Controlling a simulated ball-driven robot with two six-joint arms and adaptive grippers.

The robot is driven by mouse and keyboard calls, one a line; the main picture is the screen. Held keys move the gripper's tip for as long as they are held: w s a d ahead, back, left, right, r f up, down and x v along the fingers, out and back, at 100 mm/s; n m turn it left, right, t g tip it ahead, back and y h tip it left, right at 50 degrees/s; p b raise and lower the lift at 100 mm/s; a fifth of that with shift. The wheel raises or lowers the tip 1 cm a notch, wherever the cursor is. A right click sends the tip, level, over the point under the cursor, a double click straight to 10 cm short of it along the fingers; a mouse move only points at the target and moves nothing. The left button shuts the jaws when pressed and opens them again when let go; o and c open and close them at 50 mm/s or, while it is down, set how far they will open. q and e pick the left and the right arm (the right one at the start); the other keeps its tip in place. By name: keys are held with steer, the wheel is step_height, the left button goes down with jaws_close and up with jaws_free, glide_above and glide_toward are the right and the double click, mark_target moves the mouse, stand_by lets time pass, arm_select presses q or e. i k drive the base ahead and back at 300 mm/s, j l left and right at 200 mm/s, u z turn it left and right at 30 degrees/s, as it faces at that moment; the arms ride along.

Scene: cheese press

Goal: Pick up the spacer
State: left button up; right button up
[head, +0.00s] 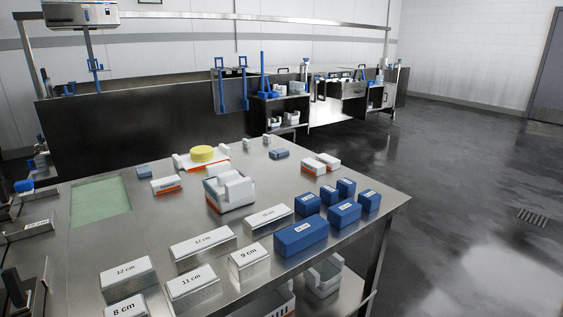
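Several metal-sided blocks with white, labelled tops lie on the steel table; the task does not say which is the spacer. I read a 12 cm block (127,276), an 11 cm block (192,287), a 17 cm block (203,244), a 9 cm block (249,261) and an 8 cm block (125,308), cut by the bottom edge. Another white-topped block (269,217) has a label too small to read. Blue labelled blocks, one long (300,238) and several shorter (344,213), stand to their right.
The steel table (150,222) has a pale green panel (99,202) at left. A white bin (229,190) of white blocks and a yellow round piece (202,154) stand farther back. Another bin (323,277) sits below the right edge. Open floor (470,210) lies right.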

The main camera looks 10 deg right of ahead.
mark_target(332, 163)
steer(key=z, duration=0.55)
steer(key=u, duration=0.4)
steer(key=i+l+u, duration=0.1)
steer(key=u, duration=0.3)
steer(key=l+u, duration=0.15)
steer(key=u, duration=0.25)
steer(key=l+u, duration=0.1)
steer(key=u, duration=0.3)
steer(key=l+u, duration=0.2)
steer(key=l, duration=0.2)
steer(key=l+u, duration=0.25)
steer(key=l, duration=0.2)
steer(key=l+u, duration=0.2)
steer(key=l, duration=0.2)
steer(key=k+l+u, duration=0.25)
steer(key=l, duration=0.15)
steer(key=l+u, duration=0.2)
steer(key=l, duration=0.2)
steer(key=k+l+u, duration=0.2)
steer(key=l, duration=0.15)
steer(key=k+l+u, duration=0.25)
steer(key=i+l, duration=0.1)
